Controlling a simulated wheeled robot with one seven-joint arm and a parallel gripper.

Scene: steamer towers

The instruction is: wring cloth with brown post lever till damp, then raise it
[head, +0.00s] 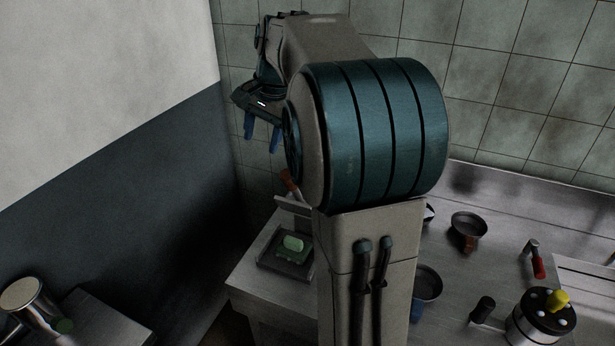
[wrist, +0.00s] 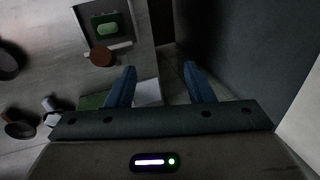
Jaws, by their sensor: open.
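A green cloth (head: 293,243) lies in a dark square tray (head: 272,262) at the left end of the counter. It also shows in the wrist view (wrist: 107,29). A brown post lever (head: 290,182) stands up behind the tray, partly hidden by my arm. In the wrist view its round brown top (wrist: 102,57) is beside a pale bar at the tray's edge. My gripper (head: 262,145) is open and empty, high above the counter near the wall. In the wrist view its blue fingers (wrist: 160,75) are wide apart, with the lever off to their left, untouched.
A small pan (head: 469,226), a red-handled lever (head: 537,264), a black cylinder (head: 483,309) and a round device with a yellow knob (head: 558,300) stand on the right of the counter. A dark wall (head: 120,220) borders the left.

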